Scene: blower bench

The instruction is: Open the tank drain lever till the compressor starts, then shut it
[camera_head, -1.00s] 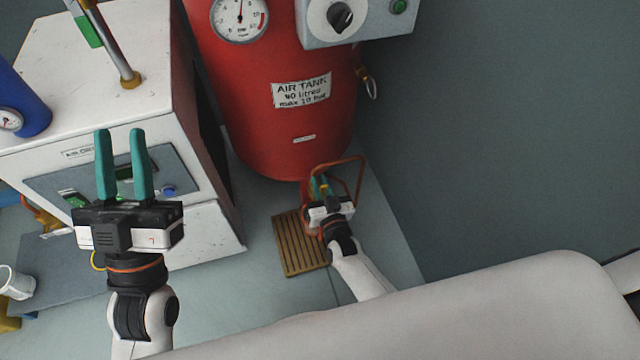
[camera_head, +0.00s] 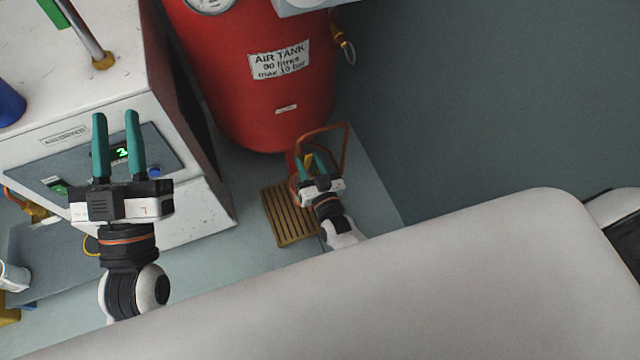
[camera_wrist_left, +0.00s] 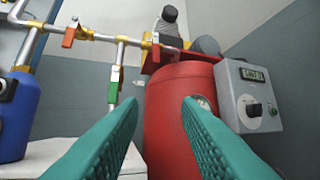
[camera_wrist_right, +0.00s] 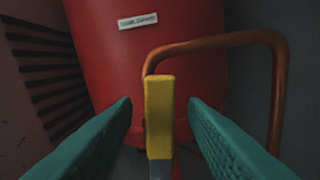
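The red air tank (camera_head: 270,110) stands at the back in the head view. The drain lever's yellow grip (camera_wrist_right: 160,115) is upright in the middle of the right wrist view, in front of a copper pipe loop (camera_wrist_right: 280,85). My right gripper (camera_head: 313,160) is low at the foot of the tank. Its teal fingers are open, one on each side of the yellow grip, with gaps showing on both sides. My left gripper (camera_head: 117,118) is open and empty in front of the white cabinet. The compressor on the tank (camera_wrist_left: 175,35) shows only in part in the left wrist view.
A slatted wooden grate (camera_head: 290,215) lies on the floor left of my right gripper. The white cabinet (camera_head: 190,215) stands left of the tank. A grey control box (camera_wrist_left: 250,95) with a knob sits at the tank's right side.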

